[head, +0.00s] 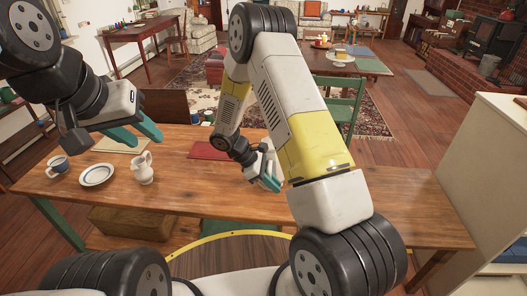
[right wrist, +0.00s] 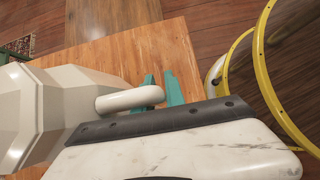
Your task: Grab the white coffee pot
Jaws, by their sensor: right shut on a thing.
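The white coffee pot (right wrist: 55,110) fills the left of the right wrist view, with faceted sides and a rounded handle (right wrist: 130,98). My right gripper (right wrist: 162,90) is shut on this handle, its teal fingers showing just past it. In the head view my right gripper (head: 271,183) is over the middle of the wooden table (head: 190,205), and my right arm hides most or all of the pot there. I cannot tell whether the pot touches the table. My left gripper (head: 150,142) is open and empty above the table's left part, its teal fingers apart.
The table's right end is clear. A pale cabinet (head: 490,170) stands right.

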